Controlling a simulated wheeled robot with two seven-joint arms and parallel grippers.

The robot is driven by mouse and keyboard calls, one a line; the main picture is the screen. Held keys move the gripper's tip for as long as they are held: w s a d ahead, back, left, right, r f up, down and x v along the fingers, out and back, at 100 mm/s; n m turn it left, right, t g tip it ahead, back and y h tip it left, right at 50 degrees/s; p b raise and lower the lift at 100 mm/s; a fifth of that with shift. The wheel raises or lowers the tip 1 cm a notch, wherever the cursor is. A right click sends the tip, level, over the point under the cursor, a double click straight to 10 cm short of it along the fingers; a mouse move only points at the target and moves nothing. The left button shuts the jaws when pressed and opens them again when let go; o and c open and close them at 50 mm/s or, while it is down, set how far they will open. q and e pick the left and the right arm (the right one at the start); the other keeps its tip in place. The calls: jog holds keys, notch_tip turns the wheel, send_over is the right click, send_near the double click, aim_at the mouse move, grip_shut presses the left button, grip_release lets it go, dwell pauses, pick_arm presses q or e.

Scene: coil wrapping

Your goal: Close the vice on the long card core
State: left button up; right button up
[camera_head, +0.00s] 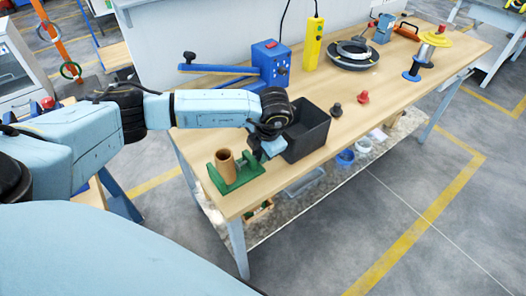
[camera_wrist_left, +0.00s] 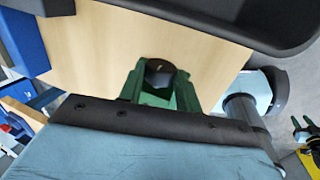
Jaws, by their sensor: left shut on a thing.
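The green vice (camera_head: 240,178) stands at the near left corner of the wooden table. The brown card core (camera_head: 225,162) stands upright between its jaws; I cannot tell how tightly they meet it. My left gripper (camera_head: 266,153) is at the vice's right end and shut on a part of it, likely its handle; the grip itself is mostly hidden. In the left wrist view the green vice (camera_wrist_left: 186,95) shows just past my gripper's black edge, with a dark round piece (camera_wrist_left: 159,73) between its green parts. My right gripper is not in view.
A black bin (camera_head: 308,132) stands close beside my left gripper. A blue machine (camera_head: 270,62) and a yellow box (camera_head: 313,44) are behind. A red knob (camera_head: 362,97) and a black knob (camera_head: 336,110) stand right of the bin. A dark coil (camera_head: 354,55) lies farther back.

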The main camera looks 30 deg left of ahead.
pick_arm(q)
jog(key=shift+a+g+h, duration=0.2)
jog(key=shift+g+h, duration=0.1)
jog(key=shift+h, duration=0.4)
jog(key=shift+w+a+f+g+h+b, duration=0.15)
jog(key=shift+g+h+b, duration=0.35)
jog(key=shift+h, duration=0.6)
jog(key=shift+w+a+f+g+h+b, duration=0.1)
jog(key=shift+a+g+h+b, duration=0.2)
jog(key=shift+h+b, duration=0.55)
jog(key=shift+g+h+b, duration=0.3)
jog(key=shift+h+b, duration=0.3)
jog(key=shift+h, duration=0.05)
